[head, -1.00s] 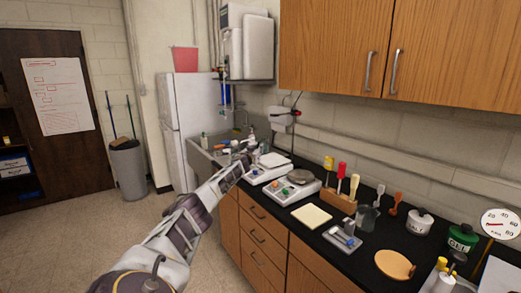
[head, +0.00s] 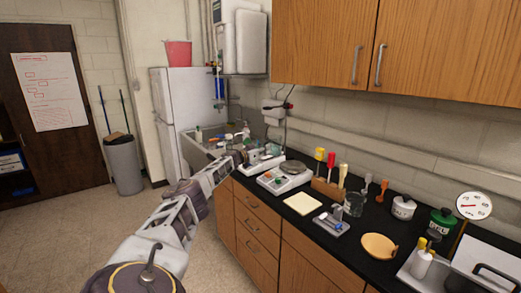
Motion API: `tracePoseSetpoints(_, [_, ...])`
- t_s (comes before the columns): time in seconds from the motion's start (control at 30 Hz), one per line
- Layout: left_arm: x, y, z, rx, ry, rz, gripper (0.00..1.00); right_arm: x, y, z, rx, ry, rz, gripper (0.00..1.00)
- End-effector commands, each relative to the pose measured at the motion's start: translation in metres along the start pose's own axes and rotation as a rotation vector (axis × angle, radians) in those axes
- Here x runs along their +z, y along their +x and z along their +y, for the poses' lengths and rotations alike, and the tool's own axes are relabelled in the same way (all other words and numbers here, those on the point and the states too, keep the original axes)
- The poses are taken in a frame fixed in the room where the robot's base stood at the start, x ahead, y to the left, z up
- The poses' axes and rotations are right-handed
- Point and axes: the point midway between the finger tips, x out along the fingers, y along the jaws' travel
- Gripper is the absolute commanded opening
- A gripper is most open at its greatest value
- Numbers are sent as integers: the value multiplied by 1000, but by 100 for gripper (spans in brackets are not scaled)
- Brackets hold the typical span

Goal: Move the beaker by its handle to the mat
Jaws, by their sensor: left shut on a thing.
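My left gripper (head: 241,157) is far off at the back of the counter, beside the rear white balance (head: 261,164). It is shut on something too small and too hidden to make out. A clear glass beaker (head: 353,205) stands upright on the black counter, well to the right of the gripper; its handle cannot be made out. A flat cream square (head: 302,204), which looks like the mat, lies bare near the counter's front edge, left of that beaker. My right gripper is not in view.
A nearer balance (head: 285,178) stands between the gripper and the cream square. A wooden rack (head: 328,188) with coloured handles stands behind the square. A small grey device (head: 331,223) and an orange dish (head: 379,246) lie to the right. The sink (head: 205,141) is at the back left.

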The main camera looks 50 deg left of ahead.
Motion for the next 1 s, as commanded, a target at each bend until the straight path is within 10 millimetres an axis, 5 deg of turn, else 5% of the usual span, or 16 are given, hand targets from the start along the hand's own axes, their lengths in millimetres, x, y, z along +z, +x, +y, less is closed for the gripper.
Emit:
tracePoseSetpoints(0.3, [-6, -1, 26, 117, 0, 2, 0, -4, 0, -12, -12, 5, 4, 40])
tracePoseSetpoints(1.0, [-6, -1, 30, 122, 0, 3, 0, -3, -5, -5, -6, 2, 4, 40])
